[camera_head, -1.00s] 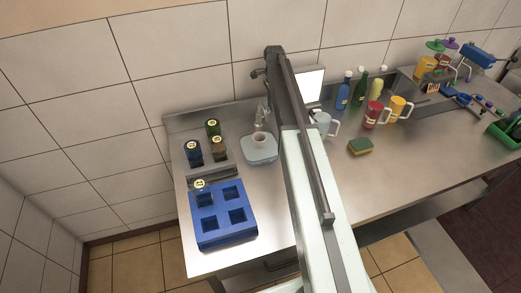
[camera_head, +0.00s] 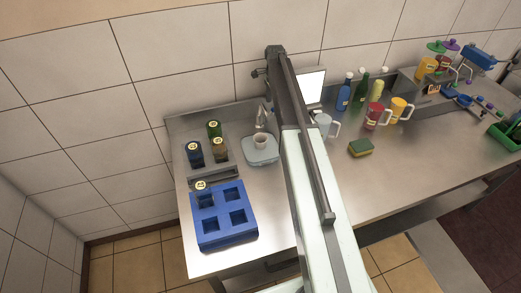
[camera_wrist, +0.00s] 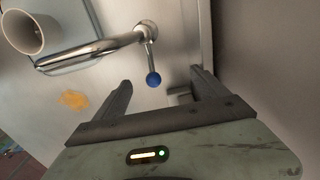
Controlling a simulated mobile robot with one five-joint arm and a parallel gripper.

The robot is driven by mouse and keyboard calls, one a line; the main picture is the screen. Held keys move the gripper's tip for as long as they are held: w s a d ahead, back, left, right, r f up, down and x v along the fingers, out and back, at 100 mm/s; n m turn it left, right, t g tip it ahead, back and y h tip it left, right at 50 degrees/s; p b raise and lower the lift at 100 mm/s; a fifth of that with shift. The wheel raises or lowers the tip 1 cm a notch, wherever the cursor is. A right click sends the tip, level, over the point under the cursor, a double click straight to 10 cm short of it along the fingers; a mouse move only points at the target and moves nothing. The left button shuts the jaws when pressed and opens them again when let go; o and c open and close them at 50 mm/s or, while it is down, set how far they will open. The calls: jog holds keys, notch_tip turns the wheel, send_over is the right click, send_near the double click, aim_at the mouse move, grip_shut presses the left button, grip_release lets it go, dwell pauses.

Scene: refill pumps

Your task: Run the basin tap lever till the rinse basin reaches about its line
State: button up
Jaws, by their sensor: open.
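The basin tap (camera_head: 261,118) stands behind the rinse basin (camera_head: 262,156) at the left of the counter. In the wrist view the chrome tap spout (camera_wrist: 95,50) reaches over the basin, whose water and line I cannot make out. The tap lever is a thin rod ending in a blue ball (camera_wrist: 153,79). My gripper (camera_wrist: 161,80) is open, with the ball appearing between its fingertips; I cannot tell whether either finger touches it. A pale cup (camera_wrist: 32,30) sits at the basin, also visible in the head view (camera_head: 260,140).
A blue crate (camera_head: 224,238) with square pockets lies in front of several capped bottles (camera_head: 194,153). Right of my arm are a sponge (camera_head: 360,148), mugs (camera_head: 374,116) and bottles. An orange stain (camera_wrist: 73,100) marks the surface. The counter's front middle is clear.

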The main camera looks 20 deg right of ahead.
notch_tip(320, 180, up, 8)
jog(key=p, duration=0.7)
jog(key=shift+r+p, duration=0.15)
jog(key=shift+p, duration=0.2)
dwell(0.5)
